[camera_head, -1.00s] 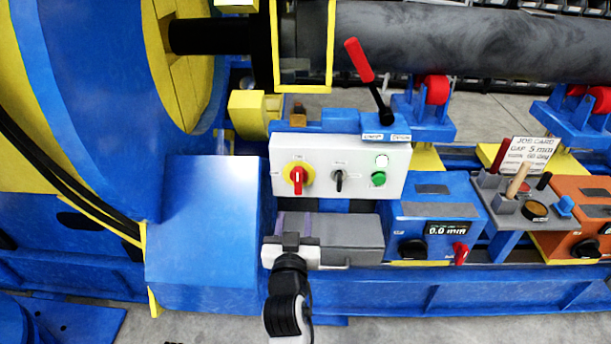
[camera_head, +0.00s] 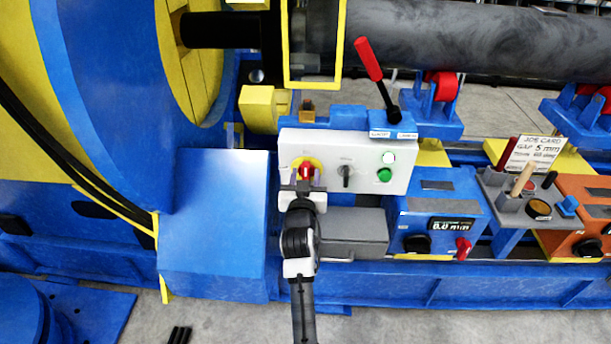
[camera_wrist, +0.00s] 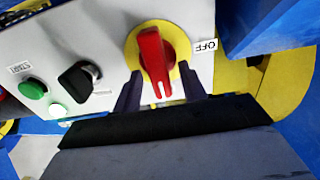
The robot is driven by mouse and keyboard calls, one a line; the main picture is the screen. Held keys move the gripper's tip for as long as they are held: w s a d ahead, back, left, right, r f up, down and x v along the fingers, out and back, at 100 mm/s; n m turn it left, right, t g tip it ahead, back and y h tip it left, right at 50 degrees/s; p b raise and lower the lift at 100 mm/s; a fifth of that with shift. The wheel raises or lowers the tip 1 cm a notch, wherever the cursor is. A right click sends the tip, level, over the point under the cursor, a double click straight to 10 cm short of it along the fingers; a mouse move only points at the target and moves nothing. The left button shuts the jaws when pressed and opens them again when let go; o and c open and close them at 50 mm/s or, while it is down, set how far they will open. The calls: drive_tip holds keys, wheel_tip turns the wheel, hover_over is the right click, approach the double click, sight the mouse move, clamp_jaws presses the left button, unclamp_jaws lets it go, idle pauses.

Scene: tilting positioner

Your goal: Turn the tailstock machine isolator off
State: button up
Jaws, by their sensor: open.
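The isolator is a red rotary handle (camera_wrist: 154,58) on a yellow disc on the white control panel (camera_head: 411,168). In the head view the red handle (camera_head: 307,172) shows just above my gripper. In the wrist view the handle points down toward my gripper, tilted slightly, and an "OFF" label (camera_wrist: 205,46) is to the right of the disc. My gripper (camera_wrist: 160,92) is open, with one dark finger on each side of the handle's lower end. I cannot tell whether either finger touches it.
A black selector switch (camera_wrist: 78,80) and green buttons (camera_wrist: 33,88) sit on the same panel. A red-knobbed lever (camera_head: 376,75) rises behind it. A blue sloped housing (camera_head: 215,225) is to the left. A grey box (camera_head: 355,230) is below the panel.

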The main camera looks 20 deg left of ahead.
clamp_jaws()
drive_tip(key=shift+n, duration=0.4)
drive_tip(key=n+p, duration=0.2)
drive_tip(key=n, duration=0.2)
drive_tip(key=shift+a, duration=0.2)
drive_tip(key=shift+s+a+f+n+p, duration=0.1)
drive_tip(key=shift+a+f+n+p, duration=0.1)
drive_tip(key=shift+n+p, duration=1.45)
drive_tip(key=shift+a+f+n+p, duration=0.15)
drive_tip(key=shift+n+p, duration=0.55)
drive_tip(key=shift+n, duration=2)
drive_tip(key=shift+s+a+f+n+p, duration=0.1)
drive_tip(key=shift+f+n+p, duration=0.1)
drive_tip(key=shift+n+p, duration=1.45)
drive_tip(key=shift+d+f+n+b, duration=0.1)
drive_tip(key=shift+n+b, duration=0.3)
drive_tip(key=shift+n, duration=0.3)
